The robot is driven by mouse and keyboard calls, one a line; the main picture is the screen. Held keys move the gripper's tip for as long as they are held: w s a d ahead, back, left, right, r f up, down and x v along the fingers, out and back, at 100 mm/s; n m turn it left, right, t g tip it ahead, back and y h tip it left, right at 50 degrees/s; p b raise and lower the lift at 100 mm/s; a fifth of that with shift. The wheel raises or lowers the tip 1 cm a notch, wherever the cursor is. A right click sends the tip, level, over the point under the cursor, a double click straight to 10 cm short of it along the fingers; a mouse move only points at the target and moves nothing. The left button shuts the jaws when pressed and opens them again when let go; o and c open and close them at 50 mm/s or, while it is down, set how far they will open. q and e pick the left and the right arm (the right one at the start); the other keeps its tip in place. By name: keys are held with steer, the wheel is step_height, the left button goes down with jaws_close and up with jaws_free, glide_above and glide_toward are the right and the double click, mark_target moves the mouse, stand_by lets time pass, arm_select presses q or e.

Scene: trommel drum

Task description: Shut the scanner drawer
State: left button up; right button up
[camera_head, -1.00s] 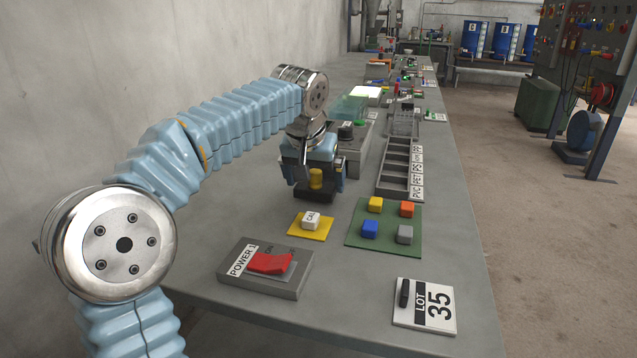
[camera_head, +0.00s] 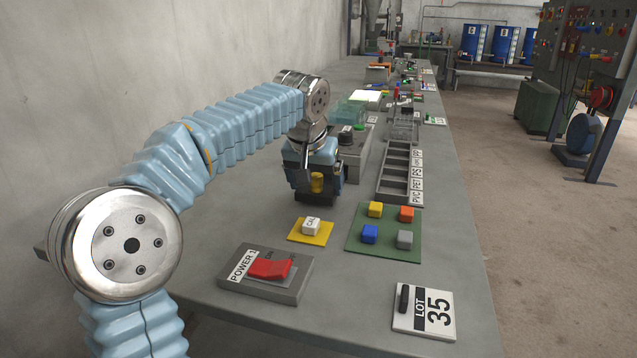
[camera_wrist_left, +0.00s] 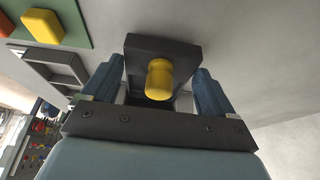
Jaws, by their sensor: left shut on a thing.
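The scanner drawer has a dark front (camera_wrist_left: 140,48) with a yellow knob (camera_head: 317,183). The knob also shows in the wrist view, sticking out between my fingers. My left gripper (camera_head: 316,178) is over the drawer front, with one blue finger on each side of it, and is shut on the drawer. I cannot tell exactly where the pads touch. The grey scanner housing (camera_head: 354,165) stands behind the gripper and is partly hidden, so how far the drawer stands out is unclear. My right gripper is not in view.
In front of the drawer are a yellow plate with a white CAL button (camera_head: 311,226) and a red POWER switch (camera_head: 270,268). To the right are a green pad (camera_head: 386,236) with coloured blocks, a row of labelled bins (camera_head: 396,172) and a LOT 35 card (camera_head: 425,311). The wall is at left.

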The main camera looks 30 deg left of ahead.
mark_target(327, 178)
arm_select(q)
steer(key=shift+w+a+r+p, duration=0.1)
steer(key=shift+w+a+p, duration=0.1)
steer(key=shift+w+p, duration=0.45)
steer(key=shift+w+a+f+p, duration=0.15)
steer(key=shift+w+p, duration=0.25)
steer(key=shift+w, duration=0.5)
steer(key=shift+w+a+r+p, duration=0.2)
steer(key=shift+w+p, duration=0.3)
steer(key=shift+w, duration=0.25)
steer(key=shift+w+a, duration=0.2)
steer(key=shift+w, duration=0.5)
steer(key=shift+w+a, duration=0.15)
steer(key=shift+w, duration=0.5)
steer(key=o, duration=0.5)
steer(key=shift+o, duration=0.2)
step_height(327, 178, up, 7)
